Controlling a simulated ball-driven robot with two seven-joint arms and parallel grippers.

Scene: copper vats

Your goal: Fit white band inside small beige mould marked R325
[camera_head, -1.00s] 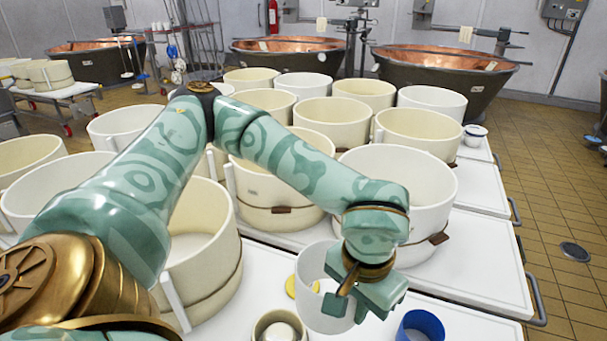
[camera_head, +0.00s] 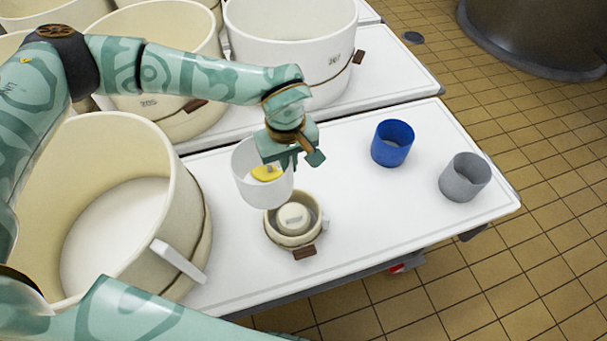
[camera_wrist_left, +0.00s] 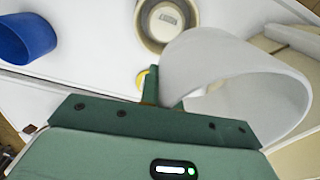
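The small beige mould (camera_head: 283,238) stands on the white table, with a round pale piece bearing a small label (camera_head: 291,217) inside it. I cannot read the marking. The mould also shows at the top of the wrist view (camera_wrist_left: 146,32). My left gripper (camera_head: 292,158) is shut on the rim of the white band (camera_head: 255,190), an open ring. It holds the band upright, apparently above the table, just behind and left of the mould; in the head view its lower edge comes near the mould's rim. The wrist view shows the band (camera_wrist_left: 215,60) right of the finger. My right gripper is out of view.
A blue cup (camera_head: 392,145) and a grey cup (camera_head: 465,178) stand on the table to the right. Large beige moulds (camera_head: 185,215) crowd the left and back. The table (camera_head: 370,215) is clear right of the mould.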

